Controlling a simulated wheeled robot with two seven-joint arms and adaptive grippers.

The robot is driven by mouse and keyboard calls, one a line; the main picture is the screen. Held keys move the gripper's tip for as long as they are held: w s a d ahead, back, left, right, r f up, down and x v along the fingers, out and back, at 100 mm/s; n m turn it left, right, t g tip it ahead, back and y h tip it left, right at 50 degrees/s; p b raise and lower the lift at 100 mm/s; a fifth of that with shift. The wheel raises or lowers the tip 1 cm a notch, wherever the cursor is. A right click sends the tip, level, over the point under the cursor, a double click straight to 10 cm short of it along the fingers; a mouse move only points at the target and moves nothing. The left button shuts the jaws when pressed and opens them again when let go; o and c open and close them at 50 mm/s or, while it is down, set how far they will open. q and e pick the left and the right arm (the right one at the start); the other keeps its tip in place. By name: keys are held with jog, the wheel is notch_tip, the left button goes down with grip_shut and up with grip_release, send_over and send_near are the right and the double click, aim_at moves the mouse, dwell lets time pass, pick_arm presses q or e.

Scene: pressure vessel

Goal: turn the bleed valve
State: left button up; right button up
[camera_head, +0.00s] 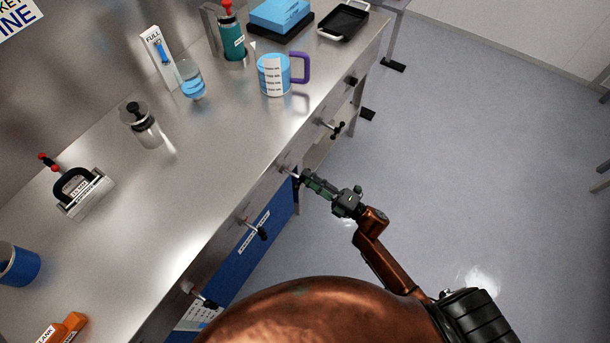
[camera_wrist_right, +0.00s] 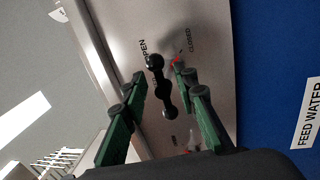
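The valve in front of my right gripper has a black bar handle with ball ends (camera_wrist_right: 158,85), in the right wrist view. "OPEN" and "CLOSED" are printed on the metal panel behind it, with a small red mark near "CLOSED". In the head view its pale stem (camera_head: 285,170) shows at the bench's front, and my fingers mostly hide the handle. My right gripper (camera_head: 301,177) is at this handle. In the wrist view its green fingers (camera_wrist_right: 162,77) are apart, one on each side of the handle, with gaps visible. My left gripper is out of view.
Other black-handled valves (camera_head: 262,234) stick out along the bench front on both sides. The steel bench top (camera_head: 215,155) holds a measuring jug (camera_head: 273,76), a beaker (camera_head: 190,80) and bottles. A blue "FEED WATER" panel (camera_wrist_right: 280,70) lies beside the valve panel. Open floor (camera_head: 470,160) lies to the right.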

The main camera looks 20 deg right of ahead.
jog(key=v, duration=1)
jog(key=shift+d, duration=0.1)
